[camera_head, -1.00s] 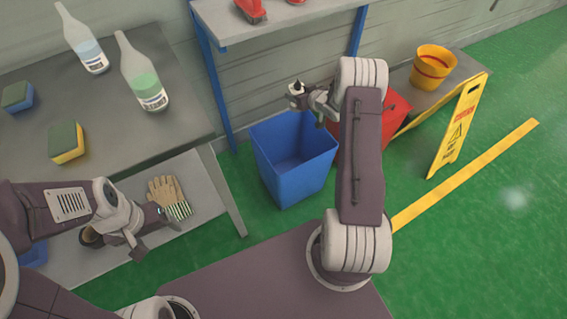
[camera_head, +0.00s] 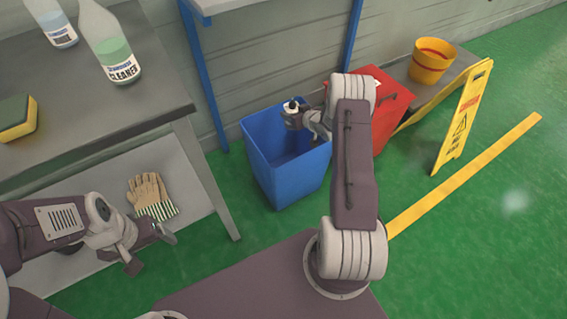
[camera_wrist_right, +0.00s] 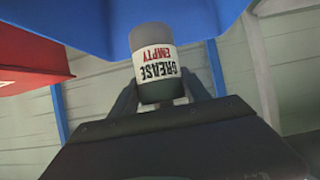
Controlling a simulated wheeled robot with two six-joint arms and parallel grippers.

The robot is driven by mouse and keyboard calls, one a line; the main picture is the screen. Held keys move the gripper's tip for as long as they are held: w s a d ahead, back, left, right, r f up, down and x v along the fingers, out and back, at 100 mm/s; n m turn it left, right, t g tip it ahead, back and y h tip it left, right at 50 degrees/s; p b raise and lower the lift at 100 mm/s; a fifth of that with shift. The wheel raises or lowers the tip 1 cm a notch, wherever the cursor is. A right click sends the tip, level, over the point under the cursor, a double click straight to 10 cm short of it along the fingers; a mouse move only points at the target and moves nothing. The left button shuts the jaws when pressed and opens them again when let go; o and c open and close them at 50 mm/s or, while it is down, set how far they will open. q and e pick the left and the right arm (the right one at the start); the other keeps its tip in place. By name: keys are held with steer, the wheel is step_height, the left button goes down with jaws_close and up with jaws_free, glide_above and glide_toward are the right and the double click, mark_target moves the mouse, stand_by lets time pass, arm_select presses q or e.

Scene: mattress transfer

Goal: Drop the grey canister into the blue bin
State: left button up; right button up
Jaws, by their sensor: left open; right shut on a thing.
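The grey canister (camera_wrist_right: 158,62) has a white label reading "GREASE EMPTY". My right gripper (camera_head: 291,113) is shut on it; its fingers also show on both sides of the canister in the right wrist view (camera_wrist_right: 161,90). In the head view the canister's dark and white end (camera_head: 290,106) shows over the opening of the blue bin (camera_head: 285,180). The bin stands on the green floor, and its blue wall fills the top of the wrist view (camera_wrist_right: 90,22). My left gripper (camera_head: 152,252) is open and empty, in front of the lower shelf.
A grey table (camera_head: 150,100) with a cleaner bottle (camera_head: 112,50) and sponge (camera_head: 17,118) is at left. Gloves (camera_head: 150,195) lie on its lower shelf. A yellow sign (camera_head: 462,118) stands at right.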

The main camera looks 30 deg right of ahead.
steer(key=shift+f+b, duration=0.35)
steer(key=shift+f, duration=0.5)
arm_select(q)
steer(key=shift+f, duration=0.8)
arm_select(e)
steer(key=shift+r, duration=0.1)
steer(key=o, duration=1.6)
steer(key=shift+c, duration=0.2)
steer(key=shift+s+r+p, duration=0.25)
steer(key=shift+s+p, duration=0.05)
steer(key=shift+p, duration=0.05)
arm_select(q)
step_height(320, 180, up, 3)
steer(key=p, duration=0.2)
steer(key=shift+r+p, duration=0.1)
steer(key=shift+p, duration=0.25)
arm_select(e)
steer(key=v, duration=0.8)
steer(key=shift+s, duration=0.2)
